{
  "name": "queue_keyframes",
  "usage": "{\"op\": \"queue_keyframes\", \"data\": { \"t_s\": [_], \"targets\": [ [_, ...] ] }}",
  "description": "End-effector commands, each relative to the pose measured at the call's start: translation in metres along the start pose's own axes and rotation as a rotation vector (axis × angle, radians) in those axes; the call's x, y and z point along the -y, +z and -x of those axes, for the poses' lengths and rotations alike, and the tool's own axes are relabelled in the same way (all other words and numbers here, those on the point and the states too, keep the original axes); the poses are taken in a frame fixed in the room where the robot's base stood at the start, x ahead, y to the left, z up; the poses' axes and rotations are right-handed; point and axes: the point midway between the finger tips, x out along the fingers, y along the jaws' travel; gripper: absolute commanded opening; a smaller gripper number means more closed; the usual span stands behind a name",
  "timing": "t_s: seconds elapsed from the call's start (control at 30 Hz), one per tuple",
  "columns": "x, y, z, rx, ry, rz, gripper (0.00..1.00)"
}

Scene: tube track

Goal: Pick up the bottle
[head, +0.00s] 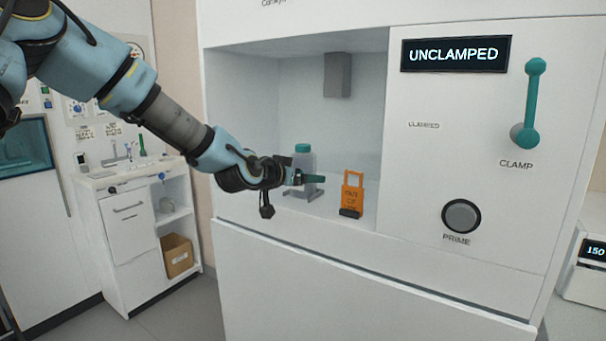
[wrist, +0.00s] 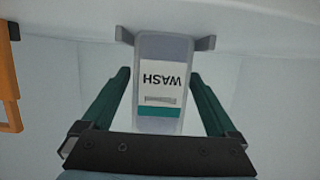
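The bottle (head: 304,160) is grey with a teal cap and stands upright on a grey base inside the white machine's recess. In the wrist view the bottle (wrist: 184,60) appears upside down, with a white WASH label and a teal band. My gripper (head: 316,178) is in front of the bottle in the head view and hides part of it. In the wrist view my gripper (wrist: 158,72) is open, its teal fingers on either side of the bottle. A gap shows at the left finger; the right finger is close to the bottle's edge. Contact cannot be told.
An orange tag (head: 352,192) stands right of the bottle in the recess. A grey block (head: 337,75) hangs above. The machine's front has an UNCLAMPED display (head: 455,54), a teal clamp lever (head: 532,100) and a prime knob (head: 461,216). A white cabinet (head: 130,225) stands at left.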

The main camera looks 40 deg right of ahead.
Motion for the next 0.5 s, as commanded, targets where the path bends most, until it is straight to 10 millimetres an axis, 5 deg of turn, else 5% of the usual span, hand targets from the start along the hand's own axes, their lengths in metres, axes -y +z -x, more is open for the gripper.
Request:
{"op": "queue_keyframes", "data": {
  "t_s": [0.5],
  "targets": [
    [0.0000,-0.0002,0.0003,0.000,0.000,0.000,0.34]
  ]
}}
